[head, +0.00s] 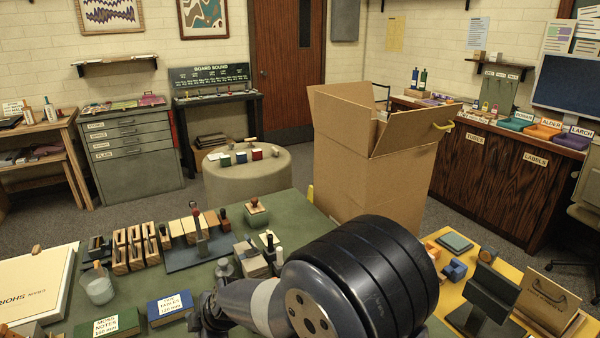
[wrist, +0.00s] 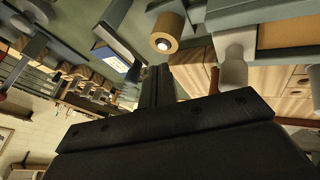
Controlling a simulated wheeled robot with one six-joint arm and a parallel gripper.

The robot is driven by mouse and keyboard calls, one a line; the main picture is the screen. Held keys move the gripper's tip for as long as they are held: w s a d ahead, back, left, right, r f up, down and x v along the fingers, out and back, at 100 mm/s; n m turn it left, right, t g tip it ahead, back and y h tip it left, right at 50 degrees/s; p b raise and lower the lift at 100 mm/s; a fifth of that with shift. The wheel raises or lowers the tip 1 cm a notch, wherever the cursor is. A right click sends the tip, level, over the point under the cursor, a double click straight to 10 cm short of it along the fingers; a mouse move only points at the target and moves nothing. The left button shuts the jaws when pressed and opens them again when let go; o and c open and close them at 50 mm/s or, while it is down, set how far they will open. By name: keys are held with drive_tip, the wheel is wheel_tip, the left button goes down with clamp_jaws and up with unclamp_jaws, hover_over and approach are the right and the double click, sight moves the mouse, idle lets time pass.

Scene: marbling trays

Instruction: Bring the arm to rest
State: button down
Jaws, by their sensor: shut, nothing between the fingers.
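My arm (head: 350,285) stretches over the front of the green table (head: 300,205) in the head view, bent low toward the left. In the wrist view my gripper (wrist: 158,85) shows as two dark fingers close together, shut with nothing between them. A wooden roll-shaped piece (wrist: 166,38) and a grey knobbed piece (wrist: 236,55) appear beyond the fingers. I cannot tell whether the fingers touch anything. The fingertips are not clear in the head view.
A blue book (head: 170,307) and a green book (head: 112,325) lie left of my arm. A glass jar (head: 98,287), wooden racks (head: 135,247) and stamps stand behind them. A tall open cardboard box (head: 365,175) stands beyond the table. A yellow mat (head: 483,248) with holders is at right.

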drive_tip(key=s+d+r+n+g+y+b, duration=0.1)
drive_tip(key=s+d+r+n+g, duration=0.1)
drive_tip(key=d+r, duration=0.6)
drive_tip(key=shift+s+d+n, duration=0.5)
drive_tip(key=shift+d+n, duration=0.4)
drive_tip(key=shift+d, duration=0.05)
drive_tip(key=shift+r, duration=0.2)
idle(0.4)
